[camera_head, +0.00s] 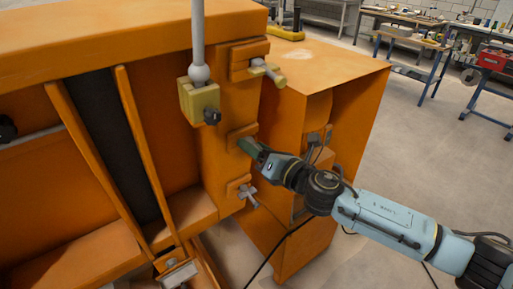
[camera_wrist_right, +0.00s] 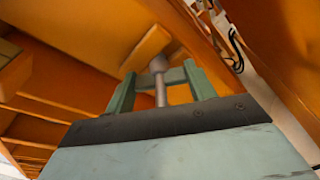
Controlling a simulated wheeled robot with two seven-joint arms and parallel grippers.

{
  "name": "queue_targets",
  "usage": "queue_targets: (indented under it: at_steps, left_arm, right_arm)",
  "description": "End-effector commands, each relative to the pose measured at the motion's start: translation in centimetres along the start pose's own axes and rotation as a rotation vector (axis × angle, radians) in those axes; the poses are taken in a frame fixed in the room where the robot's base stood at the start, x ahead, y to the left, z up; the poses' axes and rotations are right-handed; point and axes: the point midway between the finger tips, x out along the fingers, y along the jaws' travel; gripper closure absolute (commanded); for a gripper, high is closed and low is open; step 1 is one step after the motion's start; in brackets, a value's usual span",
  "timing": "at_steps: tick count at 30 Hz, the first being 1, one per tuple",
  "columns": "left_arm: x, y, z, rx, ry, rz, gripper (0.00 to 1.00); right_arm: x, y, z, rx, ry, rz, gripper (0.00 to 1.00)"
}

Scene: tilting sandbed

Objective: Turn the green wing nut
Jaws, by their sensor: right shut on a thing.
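The green wing nut (camera_wrist_right: 176,76) sits on a grey stud in front of an orange block, between my fingers in the right wrist view. My right gripper (camera_head: 249,147) is shut on it, at the middle orange block on the side of the orange frame. It also shows in the right wrist view (camera_wrist_right: 160,84), with one finger on each side of the nut. In the head view, the fingers and the nut blend together in green, so the nut's exact angle cannot be told. My left gripper is out of view.
A pale yellow wing nut (camera_head: 268,73) sits above on the frame, and a grey one (camera_head: 247,192) below. A yellow-green block (camera_head: 199,101) with a grey rod (camera_head: 198,35) is up to the left. An orange cabinet (camera_head: 285,130) stands close behind the gripper.

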Motion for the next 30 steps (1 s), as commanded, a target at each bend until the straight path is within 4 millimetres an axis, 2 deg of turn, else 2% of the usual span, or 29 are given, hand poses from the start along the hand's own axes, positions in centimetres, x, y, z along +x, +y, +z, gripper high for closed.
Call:
queue_targets:
  at_steps: [11, 30]
  left_arm:
    - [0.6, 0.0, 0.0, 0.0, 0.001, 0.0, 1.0]
    - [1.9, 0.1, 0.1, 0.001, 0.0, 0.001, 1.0]
  right_arm:
    - [0.0, -0.2, -0.1, 0.195, -0.002, 0.039, 0.68]
    - [0.0, -0.3, -0.2, 0.787, -0.001, 0.168, 0.68]
